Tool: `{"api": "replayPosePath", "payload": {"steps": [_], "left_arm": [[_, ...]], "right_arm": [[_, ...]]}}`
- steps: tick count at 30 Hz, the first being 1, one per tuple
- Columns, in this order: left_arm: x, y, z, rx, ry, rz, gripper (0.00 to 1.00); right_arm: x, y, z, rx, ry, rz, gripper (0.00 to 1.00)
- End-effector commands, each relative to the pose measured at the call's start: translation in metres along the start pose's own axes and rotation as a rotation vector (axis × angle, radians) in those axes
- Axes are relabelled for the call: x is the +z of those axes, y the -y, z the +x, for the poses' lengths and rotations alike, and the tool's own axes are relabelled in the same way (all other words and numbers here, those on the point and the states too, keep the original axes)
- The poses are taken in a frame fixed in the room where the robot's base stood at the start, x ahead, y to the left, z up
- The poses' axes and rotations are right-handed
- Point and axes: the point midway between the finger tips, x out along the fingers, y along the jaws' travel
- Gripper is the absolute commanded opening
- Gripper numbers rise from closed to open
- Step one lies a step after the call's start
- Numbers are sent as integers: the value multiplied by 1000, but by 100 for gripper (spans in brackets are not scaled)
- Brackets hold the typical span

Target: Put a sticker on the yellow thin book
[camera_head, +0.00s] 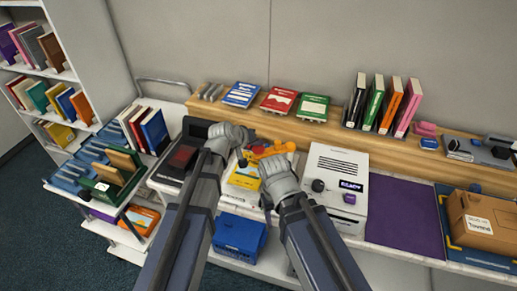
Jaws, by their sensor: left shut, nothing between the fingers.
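A thin book with a yellow cover (243,178) lies flat on the counter, partly hidden by my two arms. My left gripper (239,150) is shut and empty, above and behind the book's left side. My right gripper (268,164) is over the book's right side; its fingers are hidden by its own body, so I cannot tell its state. An orange tool-like object (270,149) shows just behind the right gripper; whether they touch is unclear. No sticker can be made out on the visible part of the book.
A white label machine (335,165) stands right of the book, then a purple mat (404,215) and a cardboard box (484,221). A dark device (182,157) and a book cart (75,187) are left. Books line the wooden ledge (335,132) behind. A blue bin (240,234) sits below.

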Motion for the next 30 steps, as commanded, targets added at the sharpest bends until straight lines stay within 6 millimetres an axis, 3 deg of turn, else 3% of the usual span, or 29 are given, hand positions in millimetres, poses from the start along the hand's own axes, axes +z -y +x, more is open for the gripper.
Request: {"api": "replayPosePath", "payload": {"steps": [30], "left_arm": [[5, 5, 7, 0, 0, 0, 0]], "right_arm": [[-1, 1, 10, 0, 0, 0, 61]]}}
